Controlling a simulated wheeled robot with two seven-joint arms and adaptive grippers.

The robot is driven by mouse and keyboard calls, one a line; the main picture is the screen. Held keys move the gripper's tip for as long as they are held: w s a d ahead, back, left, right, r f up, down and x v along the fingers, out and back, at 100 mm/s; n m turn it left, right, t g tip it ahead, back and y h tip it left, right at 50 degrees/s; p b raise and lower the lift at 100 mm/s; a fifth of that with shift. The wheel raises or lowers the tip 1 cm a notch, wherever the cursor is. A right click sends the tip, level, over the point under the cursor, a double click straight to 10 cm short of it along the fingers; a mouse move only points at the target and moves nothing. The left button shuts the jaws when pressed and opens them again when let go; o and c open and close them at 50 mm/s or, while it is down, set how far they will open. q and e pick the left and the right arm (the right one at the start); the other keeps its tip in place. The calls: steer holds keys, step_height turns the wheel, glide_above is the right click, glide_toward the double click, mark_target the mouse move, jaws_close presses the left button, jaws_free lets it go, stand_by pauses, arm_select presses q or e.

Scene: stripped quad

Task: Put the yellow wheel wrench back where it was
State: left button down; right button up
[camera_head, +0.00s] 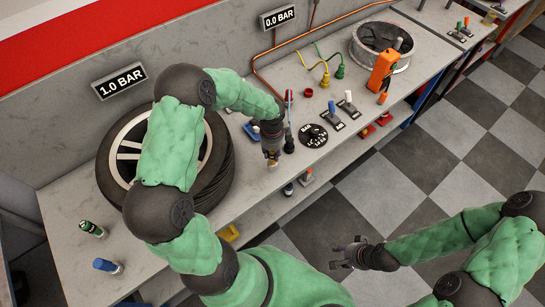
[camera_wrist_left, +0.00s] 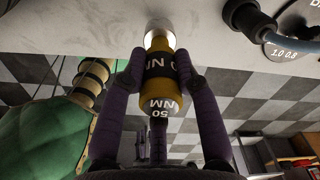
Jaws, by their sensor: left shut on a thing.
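The yellow wheel wrench (camera_wrist_left: 160,75) is a short yellow cylinder with dark bands and "50 NM" lettering. My left gripper (camera_head: 272,155) is shut on it, with a finger on each side of it in the left wrist view (camera_wrist_left: 157,82). Its pale end points at the grey bench surface (camera_wrist_left: 80,25); I cannot tell whether they touch. In the head view the gripper is over the bench's front part, right of the tire, and mostly hides the wrench. My right gripper (camera_head: 347,256) is open and empty over the checkered floor.
A tire (camera_head: 215,165) lies on the bench (camera_head: 70,205) to the left. A black dial (camera_head: 313,135), switches and an orange device (camera_head: 382,70) are to the right. A yellow block (camera_head: 229,233) is at the lower edge.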

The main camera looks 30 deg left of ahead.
mark_target(272, 157)
arm_select(q)
steer(key=shift+f, duration=1.45)
steer(key=shift+f+b, duration=0.2)
steer(key=shift+b, duration=0.15)
steer(key=c, duration=0.9)
jaws_free()
steer(key=shift+r, duration=0.1)
